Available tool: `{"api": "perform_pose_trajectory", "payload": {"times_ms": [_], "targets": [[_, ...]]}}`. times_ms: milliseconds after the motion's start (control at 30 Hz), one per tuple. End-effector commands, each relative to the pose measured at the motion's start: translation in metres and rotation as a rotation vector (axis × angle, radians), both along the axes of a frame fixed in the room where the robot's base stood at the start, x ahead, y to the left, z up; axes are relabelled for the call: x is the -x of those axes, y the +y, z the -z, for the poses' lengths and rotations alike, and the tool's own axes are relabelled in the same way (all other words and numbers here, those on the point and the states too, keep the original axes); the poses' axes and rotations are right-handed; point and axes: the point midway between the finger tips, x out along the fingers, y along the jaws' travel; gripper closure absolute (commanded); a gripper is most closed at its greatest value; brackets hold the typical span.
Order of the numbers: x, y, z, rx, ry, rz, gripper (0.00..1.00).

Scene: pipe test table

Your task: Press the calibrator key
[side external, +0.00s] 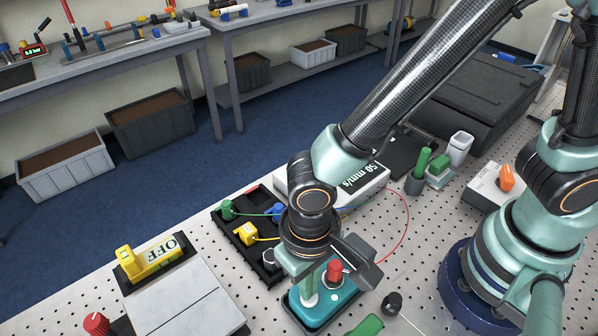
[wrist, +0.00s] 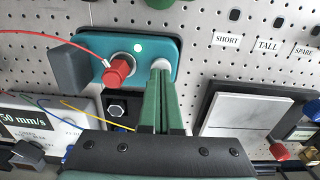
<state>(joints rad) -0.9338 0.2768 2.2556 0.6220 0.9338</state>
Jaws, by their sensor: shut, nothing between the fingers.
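The teal unit (wrist: 172,50), which I take for the calibrator, lies on the perforated table. It also shows below my gripper in the side view (side external: 345,297). The red cylinder shows in the side view (side external: 334,270) too. My gripper (wrist: 160,66) is shut and empty, its green fingers pointing down at the teal unit, to the right of the red cylinder in the wrist view.
A black tray (side external: 238,243) with coloured plugs and wires lies behind the teal unit. A white box reading 50 mm/s (side external: 362,183) stands beyond it. A grey plate (side external: 190,297) and a yellow OFF block (side external: 150,262) are at left. Open perforated table (wrist: 225,75) lies right of the unit.

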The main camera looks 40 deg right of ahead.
Motion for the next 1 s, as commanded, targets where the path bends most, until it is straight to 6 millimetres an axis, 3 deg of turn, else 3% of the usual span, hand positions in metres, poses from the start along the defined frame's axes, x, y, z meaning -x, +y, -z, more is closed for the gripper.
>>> {"api": "perform_pose_trajectory", "payload": {"times_ms": [333,600,1000], "targets": [[0.000,0.000,0.001,0.001,0.001,0.000,1.00],[0.001,-0.001,0.020,0.004,0.003,0.000,1.00],[0.001,-0.002,0.016,0.004,0.003,0.000,1.00]]}}
